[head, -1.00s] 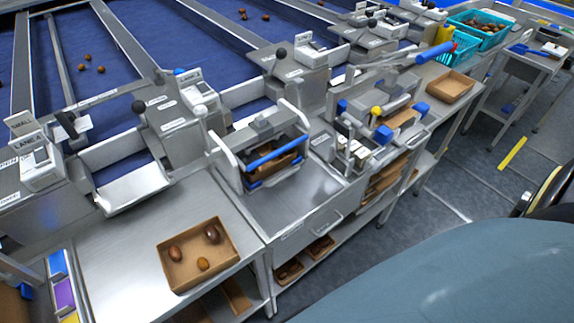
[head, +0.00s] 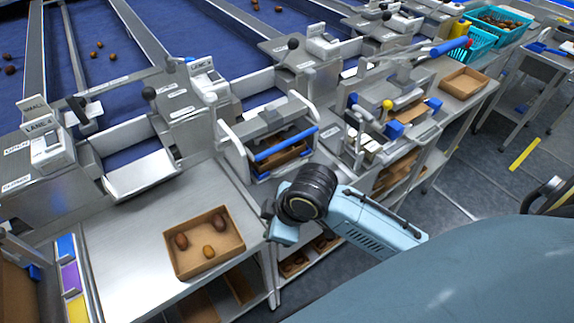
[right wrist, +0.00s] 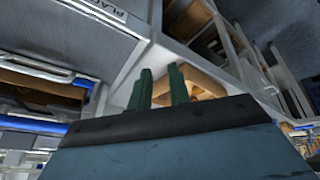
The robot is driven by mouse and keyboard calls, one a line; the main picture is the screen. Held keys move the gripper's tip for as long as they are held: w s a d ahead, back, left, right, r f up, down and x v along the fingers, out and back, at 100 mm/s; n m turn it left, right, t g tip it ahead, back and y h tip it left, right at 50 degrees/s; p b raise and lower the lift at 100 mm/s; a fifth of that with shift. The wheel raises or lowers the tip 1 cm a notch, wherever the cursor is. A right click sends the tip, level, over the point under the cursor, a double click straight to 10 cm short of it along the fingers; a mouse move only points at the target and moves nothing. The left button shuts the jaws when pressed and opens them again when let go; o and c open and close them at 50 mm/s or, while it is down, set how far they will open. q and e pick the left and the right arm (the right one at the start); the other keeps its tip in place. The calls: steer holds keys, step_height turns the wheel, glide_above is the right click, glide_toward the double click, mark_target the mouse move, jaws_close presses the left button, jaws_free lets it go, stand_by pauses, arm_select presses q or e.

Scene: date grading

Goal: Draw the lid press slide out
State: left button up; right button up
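The lid press (head: 385,110) stands on the steel bench right of centre in the head view. My right arm reaches over the front edge of the bench, left of and nearer than the press. Its fingertips are hidden in the head view. In the right wrist view my right gripper (right wrist: 162,88) shows two dark green fingers, apart, with nothing between them. My left gripper is not in view.
A frame with a blue bar (head: 285,143) stands left of the press. A carton with three dates (head: 183,266) lies on the left bench, and an empty carton (head: 467,83) lies right of the press. Teal crates (head: 497,22) stand at the back right. Shelves run below the bench.

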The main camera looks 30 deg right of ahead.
steer(key=w+d+r+n+h, duration=0.1)
steer(key=w+d+r+n, duration=0.2)
steer(key=w+r+n, duration=0.35)
steer(key=n+g+h, duration=0.2)
glide_toward(286, 171)
steer(key=f, duration=0.2)
steer(key=f+b, duration=0.1)
steer(key=f, duration=0.2)
steer(key=w+f, duration=0.1)
steer(key=f, duration=0.1)
steer(key=shift+w+d+f, duration=0.15)
steer(key=shift+d+f, duration=0.05)
steer(key=shift+f, duration=0.1)
jaws_close()
